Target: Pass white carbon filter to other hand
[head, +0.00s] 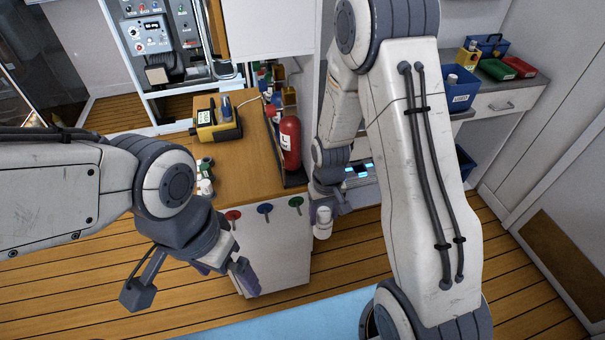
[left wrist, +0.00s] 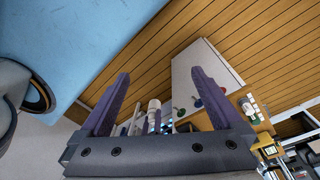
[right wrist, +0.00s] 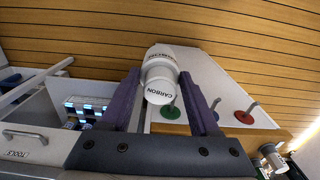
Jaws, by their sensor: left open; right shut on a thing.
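The white carbon filter (head: 323,226) is a small stepped cylinder. My left gripper (head: 226,270) is open and empty in front of the counter, left of and lower in the picture than the filter. In the left wrist view a white cylinder, seemingly the filter (left wrist: 154,105), shows beyond and between the open fingers (left wrist: 160,95).
A wooden-topped counter (head: 237,172) carries a yellow device (head: 217,126), a red extinguisher (head: 290,141) and small bottles (head: 205,186). Red, blue and green knobs (head: 265,208) stick out at its front edge. A blue bin (head: 458,97) stands on the right bench. Floor (head: 130,275) is open at left.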

